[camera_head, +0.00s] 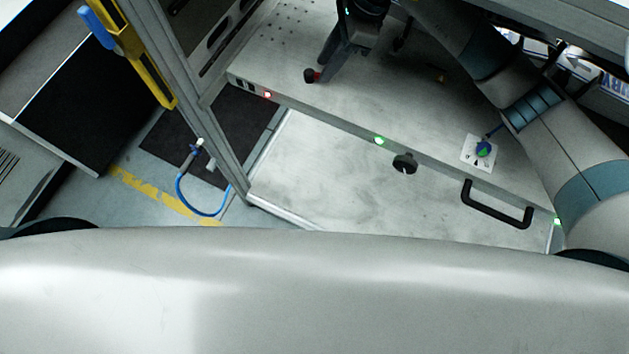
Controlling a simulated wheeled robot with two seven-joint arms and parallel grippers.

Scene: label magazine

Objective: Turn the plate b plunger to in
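The marks are too small to read, so I cannot tell whether this is plate b. My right arm comes in from the right edge and passes beyond the plate to the top edge. What looks like my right gripper (335,52) is at the top centre, dark and grey, well left of the plate. My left gripper is not in view.
A black round knob (404,163) and a black handle (496,207) stick out from the bench front. A grey frame post (205,125) and a yellow upright (140,60) stand at the left. A blue hose (183,198) hangs near the floor. My pale body fills the bottom.

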